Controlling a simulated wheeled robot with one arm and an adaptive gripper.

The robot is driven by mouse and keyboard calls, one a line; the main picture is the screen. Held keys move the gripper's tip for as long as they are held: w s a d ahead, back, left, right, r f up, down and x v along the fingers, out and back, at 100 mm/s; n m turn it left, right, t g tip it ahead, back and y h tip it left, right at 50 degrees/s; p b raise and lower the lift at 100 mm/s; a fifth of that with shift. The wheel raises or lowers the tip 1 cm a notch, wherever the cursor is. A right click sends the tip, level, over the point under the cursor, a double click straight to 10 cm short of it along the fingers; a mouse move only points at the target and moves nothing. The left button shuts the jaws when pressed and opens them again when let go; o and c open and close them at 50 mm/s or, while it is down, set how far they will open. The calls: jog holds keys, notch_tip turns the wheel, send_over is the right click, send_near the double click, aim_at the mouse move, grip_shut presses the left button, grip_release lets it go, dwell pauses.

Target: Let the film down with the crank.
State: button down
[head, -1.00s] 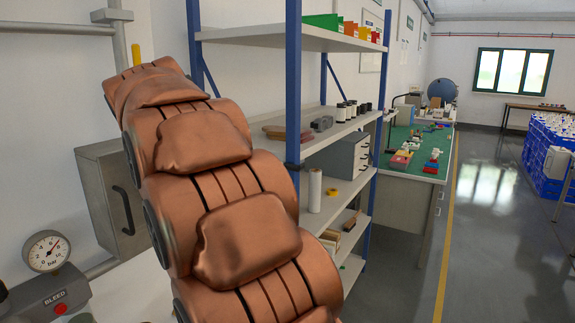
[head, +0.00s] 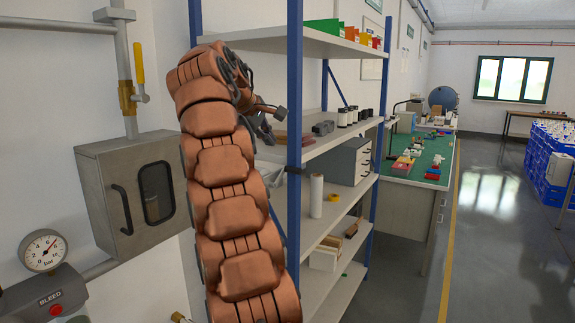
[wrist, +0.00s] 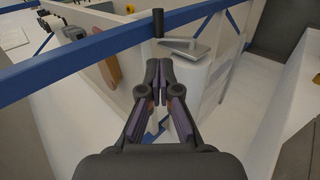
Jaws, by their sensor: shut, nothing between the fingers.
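The crank, with a grey arm (wrist: 188,47) and a dark upright knob (wrist: 158,22), is at the blue shelf beam in the wrist view. A white roll (head: 316,195) that may be the film stands on the shelf beyond the post. My gripper (wrist: 158,62) is shut and empty, its fingertips just below the knob in the picture; I cannot tell whether they touch. In the head view my gripper (head: 268,128) is partly hidden near the post.
The blue-posted shelf unit (head: 294,90) is close to my arm. A grey wall cabinet (head: 130,190), a yellow-handled valve (head: 138,65) and a pressure gauge (head: 44,251) are at left. A green-topped bench (head: 433,160) stands beyond. The floor at right (head: 490,220) is open.

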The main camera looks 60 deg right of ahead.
jog(key=p+x, duration=0.1)
jog(key=x, duration=1.3)
jog(key=shift+d+p, duration=0.1)
jog(key=shift+p, duration=0.2)
jog(key=shift+r, duration=0.1)
jog(key=shift+d+f+p, duration=0.2)
jog(key=shift+d+p, duration=0.2)
jog(key=shift+p, duration=0.05)
jog(key=shift+d+f, duration=0.4)
jog(key=shift+d, duration=0.05)
jog(key=p, duration=0.1)
send_near(292, 168)
jog(key=shift+a+r, duration=0.1)
jog(key=shift+r, duration=2.85)
